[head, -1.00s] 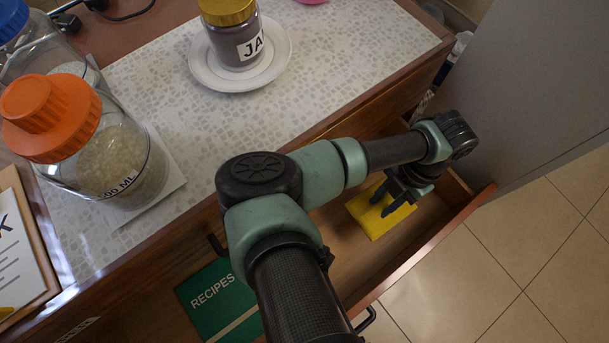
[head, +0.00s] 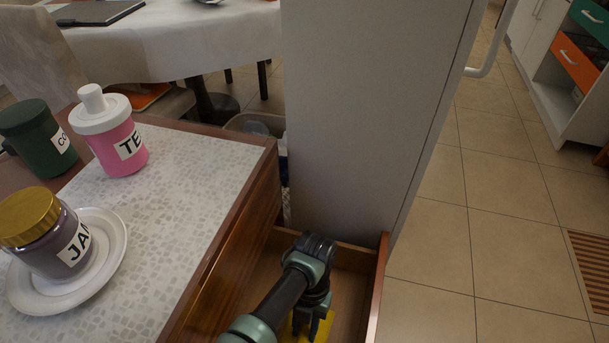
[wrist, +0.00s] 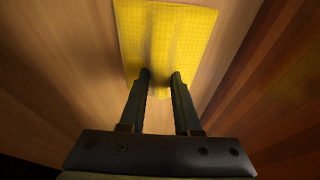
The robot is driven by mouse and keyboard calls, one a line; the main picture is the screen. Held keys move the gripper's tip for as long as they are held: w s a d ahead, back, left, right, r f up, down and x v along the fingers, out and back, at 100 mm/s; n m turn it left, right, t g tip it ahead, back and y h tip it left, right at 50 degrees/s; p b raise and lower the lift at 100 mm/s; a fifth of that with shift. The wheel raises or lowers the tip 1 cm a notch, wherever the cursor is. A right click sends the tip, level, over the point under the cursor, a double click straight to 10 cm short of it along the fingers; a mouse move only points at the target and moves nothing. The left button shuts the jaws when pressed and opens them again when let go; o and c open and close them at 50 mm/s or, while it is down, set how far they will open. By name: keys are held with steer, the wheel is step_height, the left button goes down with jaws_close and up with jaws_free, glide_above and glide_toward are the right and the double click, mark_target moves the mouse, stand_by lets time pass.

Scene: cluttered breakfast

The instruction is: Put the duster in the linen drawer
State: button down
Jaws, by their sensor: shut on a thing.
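The duster (wrist: 166,35) is a flat yellow cloth with a fine grid pattern. It lies on the wooden floor of an open drawer (head: 354,260), and a raised fold runs toward my fingers in the wrist view. My gripper (wrist: 160,76) points down and is shut on this fold, with a small gap between the fingers. In the head view my gripper (head: 305,327) is inside the drawer, and only part of the duster (head: 290,329) shows beside it. No label on the drawer is visible.
A tall grey panel (head: 350,110) stands just behind the drawer. The counter (head: 190,180) on the left holds a jam jar (head: 50,240) on a plate (head: 112,255), a pink jar (head: 117,145) and a dark green jar (head: 45,145).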

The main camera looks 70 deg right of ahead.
step_height(320, 180, down, 2)
steer(key=shift+f, duration=0.1)
steer(key=c, duration=0.6)
jaws_free()
steer(key=p+v, duration=0.4)
steer(key=v, duration=0.8)
